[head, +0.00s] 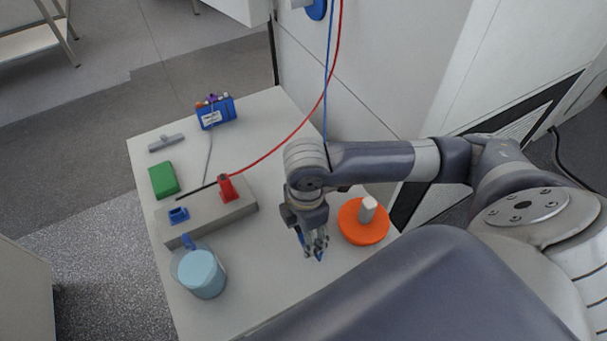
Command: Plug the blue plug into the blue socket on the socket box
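The grey socket box (205,216) lies on the left part of the table. Its blue socket (178,215) is at the left end, empty and uncovered. A red plug or socket (228,188) stands at its right end, where a red cable arrives. My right gripper (316,246) is over the table, right of the box and apart from it. Its fingers appear closed around the blue plug (319,256), of which only a small blue part shows at the fingertips. The blue cable (327,85) hangs from above and passes behind my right arm. My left gripper is out of view.
A light-blue cup (203,274) stands close in front of the box. An orange disc with a white knob (362,222) is right of my gripper. A green block (163,180), a grey tool (165,142) and a blue device (216,112) lie farther back. The red cable (296,129) crosses the table.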

